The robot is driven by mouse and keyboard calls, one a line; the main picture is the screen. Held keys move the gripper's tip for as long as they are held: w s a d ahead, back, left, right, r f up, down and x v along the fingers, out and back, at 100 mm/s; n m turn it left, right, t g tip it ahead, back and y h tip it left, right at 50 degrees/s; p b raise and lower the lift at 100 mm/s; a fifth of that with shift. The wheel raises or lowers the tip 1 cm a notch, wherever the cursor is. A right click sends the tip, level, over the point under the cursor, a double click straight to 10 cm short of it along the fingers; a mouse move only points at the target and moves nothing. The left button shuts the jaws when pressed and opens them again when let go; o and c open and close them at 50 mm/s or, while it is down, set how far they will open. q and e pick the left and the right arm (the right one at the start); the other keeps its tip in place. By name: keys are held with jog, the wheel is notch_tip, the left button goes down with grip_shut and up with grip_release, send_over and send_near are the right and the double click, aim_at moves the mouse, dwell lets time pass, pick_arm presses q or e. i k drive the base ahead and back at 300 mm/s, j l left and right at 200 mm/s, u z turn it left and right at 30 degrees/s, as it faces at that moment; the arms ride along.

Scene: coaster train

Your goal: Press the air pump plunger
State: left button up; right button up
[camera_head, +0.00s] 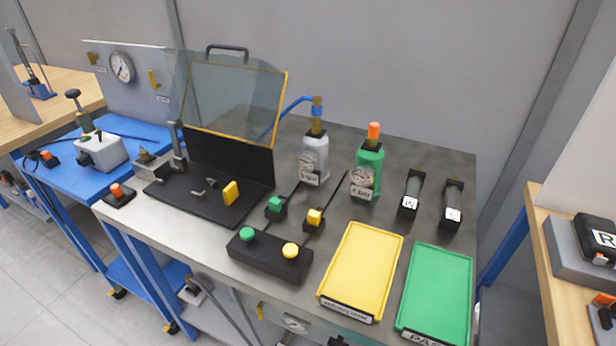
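A light grey block (100,152) stands on the blue bench top at the left. An upright green cylinder rises from it, with a black knob (73,94) raised on a rod, like a plunger. Farther back on the wooden table, a small upright device with a blue base (38,90) and a thin rod also looks like a hand pump. No label shows which one is the air pump. Neither of my grippers is in view.
The grey table holds a black open case (215,190) with a clear lid, two bottles with gauges (314,160) (367,172), a button box (268,257), a yellow tray (360,268) and a green tray (437,290). A gauge panel (135,85) stands behind the blue bench.

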aim_at(73, 94)
jog(key=i+j, duration=0.2)
jog(key=j, duration=0.25)
jog(key=i+j, duration=0.2)
jog(key=j, duration=0.3)
jog(key=i+j, duration=0.2)
jog(key=j, duration=0.25)
jog(key=i+j, duration=0.2)
jog(key=j, duration=0.25)
jog(key=i+j, duration=0.2)
jog(key=j, duration=0.3)
jog(key=i+j, duration=0.2)
jog(key=j, duration=0.25)
jog(key=i+j, duration=0.2)
jog(key=j, duration=0.25)
jog(key=i+j+z, duration=0.1)
jog(key=j, duration=0.4)
jog(key=i, duration=0.1)
